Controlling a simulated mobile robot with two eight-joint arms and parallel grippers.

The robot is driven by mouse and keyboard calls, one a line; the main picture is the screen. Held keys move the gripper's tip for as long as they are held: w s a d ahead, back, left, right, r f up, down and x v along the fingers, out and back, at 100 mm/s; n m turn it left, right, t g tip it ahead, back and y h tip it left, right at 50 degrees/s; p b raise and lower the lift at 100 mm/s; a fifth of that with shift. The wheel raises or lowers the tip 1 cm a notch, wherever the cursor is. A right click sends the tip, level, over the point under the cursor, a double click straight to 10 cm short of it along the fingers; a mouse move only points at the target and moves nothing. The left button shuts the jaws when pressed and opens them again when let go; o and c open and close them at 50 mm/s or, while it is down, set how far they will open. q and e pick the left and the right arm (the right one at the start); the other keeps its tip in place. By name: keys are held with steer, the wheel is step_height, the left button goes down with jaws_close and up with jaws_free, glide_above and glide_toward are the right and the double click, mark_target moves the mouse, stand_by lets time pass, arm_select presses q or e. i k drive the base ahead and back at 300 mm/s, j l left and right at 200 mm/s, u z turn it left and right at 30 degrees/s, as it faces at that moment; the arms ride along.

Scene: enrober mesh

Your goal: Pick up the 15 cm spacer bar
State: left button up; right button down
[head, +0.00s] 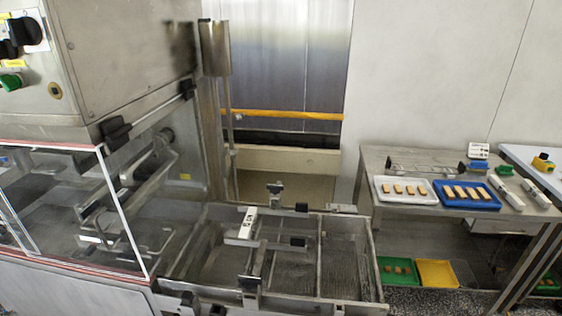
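No bar can be read for certain as the 15 cm spacer bar; the markings are too small. A pale bar with dark marks (249,222) sits among the metal fittings over the mesh bed (225,268). Nothing touches these two bars. Neither of my grippers shows in the head view.
The enrober (125,60) with its clear guard (75,205) fills the left. On the steel table (400,160) stand a white tray (407,199) and a blue tray (466,207) with biscuits. Green (387,281) and yellow (437,274) trays sit below. A gap of floor separates machine and table.

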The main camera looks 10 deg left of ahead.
mark_target(247, 227)
steer(key=j+u, duration=0.15)
steer(key=j, duration=0.7)
steer(key=j+u, duration=0.2)
steer(key=j, duration=0.7)
steer(key=i+j+u, duration=0.15)
steer(key=j, duration=0.7)
steer(key=i+l, duration=0.3)
steer(key=l, duration=0.1)
